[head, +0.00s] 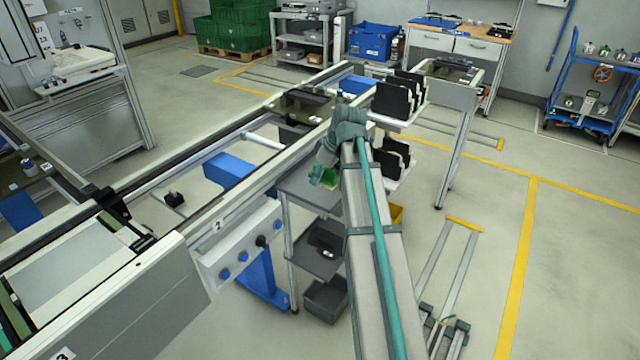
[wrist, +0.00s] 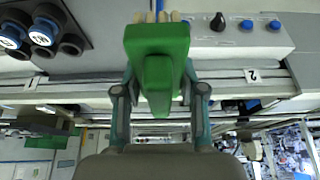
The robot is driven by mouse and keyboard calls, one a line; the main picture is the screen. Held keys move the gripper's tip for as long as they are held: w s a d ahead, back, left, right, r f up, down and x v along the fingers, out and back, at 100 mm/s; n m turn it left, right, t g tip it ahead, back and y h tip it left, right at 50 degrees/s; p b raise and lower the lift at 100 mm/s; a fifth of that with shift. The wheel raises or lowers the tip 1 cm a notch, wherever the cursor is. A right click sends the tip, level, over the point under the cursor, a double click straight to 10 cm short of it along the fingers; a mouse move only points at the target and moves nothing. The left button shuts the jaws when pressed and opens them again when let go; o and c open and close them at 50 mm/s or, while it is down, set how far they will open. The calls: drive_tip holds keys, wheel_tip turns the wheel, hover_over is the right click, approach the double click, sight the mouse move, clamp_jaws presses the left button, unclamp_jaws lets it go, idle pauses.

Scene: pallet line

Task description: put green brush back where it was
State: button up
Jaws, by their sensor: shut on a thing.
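The green brush (wrist: 158,50) is in my gripper (wrist: 159,90) in the wrist view. The gripper's two fingers close on it from both sides, and pale bristles show at its top edge. In the head view the green brush (head: 324,176) shows small at the end of my arm, left of the arm and in front of the conveyor side. My gripper (head: 328,160) is partly hidden there by my own arm links. The brush appears held in the air above a grey shelf cart (head: 318,262).
The conveyor line with a control panel (head: 240,245) of blue buttons runs to the left of the brush. The cart's lower shelf carries a small dark and white item (head: 322,252). Black holders (head: 398,95) stand on a rack behind my arm. Open floor lies at right.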

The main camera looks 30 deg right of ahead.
drive_tip(key=w+d+f+p, duration=0.1)
drive_tip(key=w+f, duration=0.1)
drive_tip(key=w, duration=0.2)
drive_tip(key=p, duration=0.1)
hover_over(313, 190)
drive_tip(key=s, duration=0.2)
wheel_tip(313, 190, down, 4)
drive_tip(key=shift+w+d+f, duration=0.15)
drive_tip(key=shift+f, duration=0.05)
drive_tip(key=shift+w+d+f+p, duration=0.15)
drive_tip(key=shift+w+f+p, duration=0.4)
drive_tip(key=shift+f, duration=0.35)
wheel_tip(313, 190, down, 2)
drive_tip(key=shift+f+p, duration=0.25)
drive_tip(key=shift+p, duration=0.4)
drive_tip(key=shift+f, duration=0.15)
drive_tip(key=shift+f, duration=0.1)
drive_tip(key=shift+f, duration=0.15)
drive_tip(key=o, duration=1.1)
